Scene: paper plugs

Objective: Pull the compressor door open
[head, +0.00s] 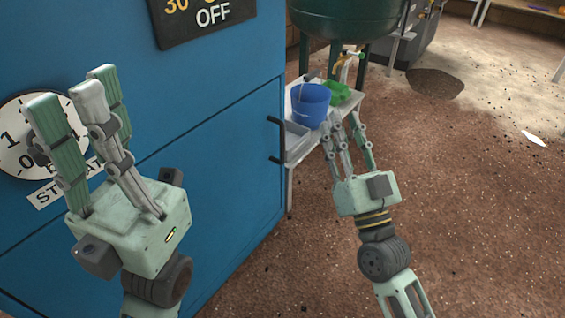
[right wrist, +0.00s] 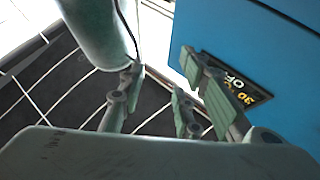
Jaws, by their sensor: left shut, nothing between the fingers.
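The compressor is a large blue cabinet (head: 190,85) filling the left of the head view; part of it (right wrist: 270,30) shows at the right in the right wrist view. A slanted seam marks off its lower blue panel, the door (head: 235,180). A black bar handle (head: 281,140) stands out at the door's right edge. My left gripper (head: 82,92) is shut and empty in front of the cabinet's dial, well left of the handle. My right gripper (head: 346,125) is open and empty, right of the handle and apart from it; its fingers (right wrist: 160,85) also show in the right wrist view.
A white dial (head: 15,140) and a dark sign reading OFF (head: 205,18) are on the cabinet. A low table (head: 290,172) with a blue bucket (head: 310,104) and green item (head: 337,94) stands beyond my right gripper. A dark green tank (head: 345,18) is behind. Brown floor (head: 470,210) is open at right.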

